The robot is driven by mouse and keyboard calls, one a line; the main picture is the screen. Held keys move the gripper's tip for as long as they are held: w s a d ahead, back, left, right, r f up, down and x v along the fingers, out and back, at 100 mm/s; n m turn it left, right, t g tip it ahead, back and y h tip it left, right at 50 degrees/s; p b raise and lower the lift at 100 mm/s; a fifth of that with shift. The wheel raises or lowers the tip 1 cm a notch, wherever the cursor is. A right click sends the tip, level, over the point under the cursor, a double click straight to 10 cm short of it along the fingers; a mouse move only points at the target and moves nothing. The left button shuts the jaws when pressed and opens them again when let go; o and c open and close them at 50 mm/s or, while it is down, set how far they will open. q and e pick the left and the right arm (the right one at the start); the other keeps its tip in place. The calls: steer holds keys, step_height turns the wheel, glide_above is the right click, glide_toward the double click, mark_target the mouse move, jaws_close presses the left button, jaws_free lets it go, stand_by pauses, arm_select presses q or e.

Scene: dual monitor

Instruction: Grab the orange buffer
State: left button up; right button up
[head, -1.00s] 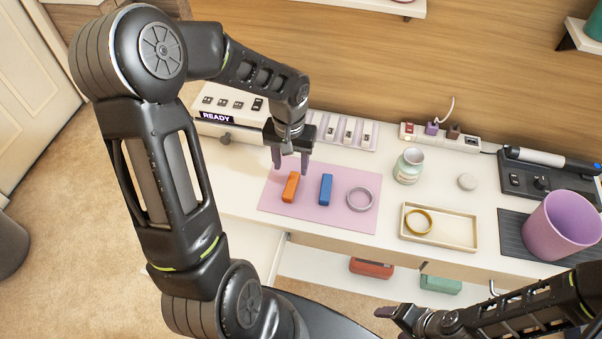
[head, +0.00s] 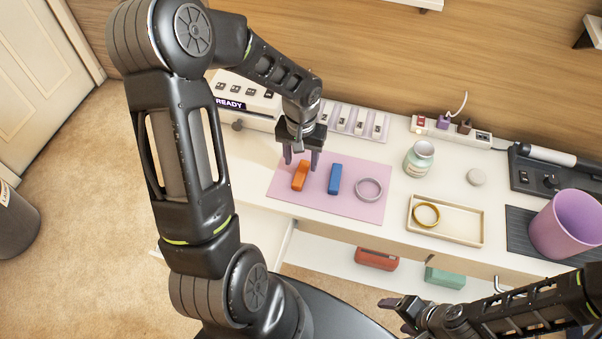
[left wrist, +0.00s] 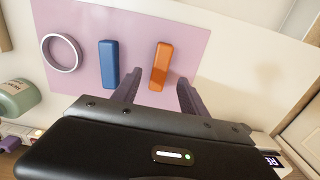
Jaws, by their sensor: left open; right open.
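The orange buffer (head: 300,176) lies on the pink mat (head: 345,212), left of the blue block (head: 335,179). My left gripper (head: 302,160) is open and empty, pointing down above the mat near the far end of the orange buffer. In the left wrist view the orange buffer (left wrist: 161,66) lies ahead of and between the open fingers (left wrist: 157,92), with a shadow on its near end. The blue block (left wrist: 109,64) is beside the left finger there. My right gripper (head: 392,306) is at the lower right, off the table's front edge, open.
A grey ring (head: 369,189) lies on the mat's right part. To the right are a tray (head: 462,238) with a gold ring (head: 426,214), a jar (head: 418,160) and a purple cup (head: 565,226). A box marked READY (head: 245,100) stands behind left.

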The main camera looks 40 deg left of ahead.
mark_target(302, 170)
arm_select(q)
step_height(302, 170, down, 5)
steer(key=shift+w+r+p, duration=0.15)
steer(key=shift+r+p, duration=0.05)
steer(key=shift+p, duration=0.2)
steer(key=shift+c, duration=0.3)
jaws_close()
stand_by(0.4)
